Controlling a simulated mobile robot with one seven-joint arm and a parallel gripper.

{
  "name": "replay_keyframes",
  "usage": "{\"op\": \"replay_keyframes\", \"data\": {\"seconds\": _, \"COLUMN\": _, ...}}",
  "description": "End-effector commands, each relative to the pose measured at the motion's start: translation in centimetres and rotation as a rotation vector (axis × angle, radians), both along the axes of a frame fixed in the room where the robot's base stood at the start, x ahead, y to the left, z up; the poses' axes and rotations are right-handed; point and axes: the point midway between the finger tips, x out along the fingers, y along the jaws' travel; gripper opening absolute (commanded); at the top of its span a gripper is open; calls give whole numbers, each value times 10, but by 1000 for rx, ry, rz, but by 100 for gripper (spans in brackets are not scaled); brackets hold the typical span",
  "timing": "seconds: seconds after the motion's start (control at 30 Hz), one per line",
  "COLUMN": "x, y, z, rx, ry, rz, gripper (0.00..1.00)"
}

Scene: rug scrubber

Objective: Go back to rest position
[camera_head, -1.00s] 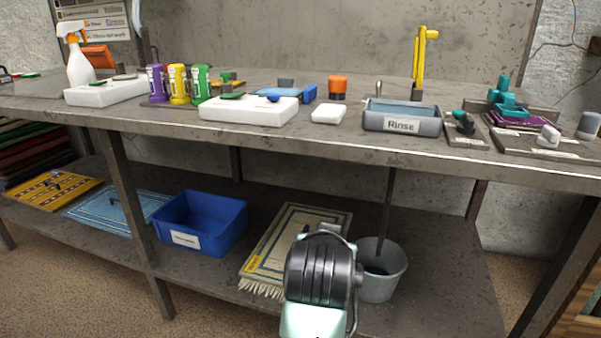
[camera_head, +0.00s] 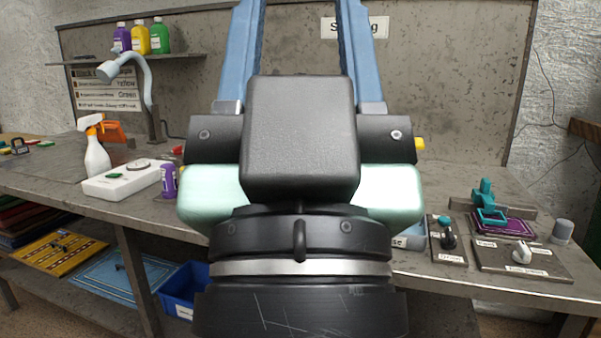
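My gripper (camera_head: 302,30) fills the middle of the head view, raised in front of the workbench and pointing up. Its two blue fingers stand well apart, with only the grey wall panel and part of a sign between them. The fingertips run past the top edge, so I cannot see their ends. Nothing shows held between the visible parts of the fingers. The gripper's black and pale green body hides the middle of the workbench (camera_head: 480,284).
At left are a spray bottle (camera_head: 96,150), a white box (camera_head: 120,182) and a purple bottle (camera_head: 168,180). At right are a knob panel (camera_head: 525,262) and a teal clamp (camera_head: 487,205). A shelf of bottles (camera_head: 140,58) hangs at upper left.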

Motion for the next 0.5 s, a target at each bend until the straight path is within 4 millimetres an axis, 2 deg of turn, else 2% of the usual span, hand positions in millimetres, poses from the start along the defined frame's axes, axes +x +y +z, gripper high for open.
{"op": "replay_keyframes", "data": {"seconds": 0.03, "x": 0, "y": 0, "z": 33, "rx": 0, "ry": 1, "rz": 0, "gripper": 50}}
{"op": "replay_keyframes", "data": {"seconds": 0.5, "x": 1, "y": 0, "z": 175, "rx": 1, "ry": 3, "rz": 1, "gripper": 50}}
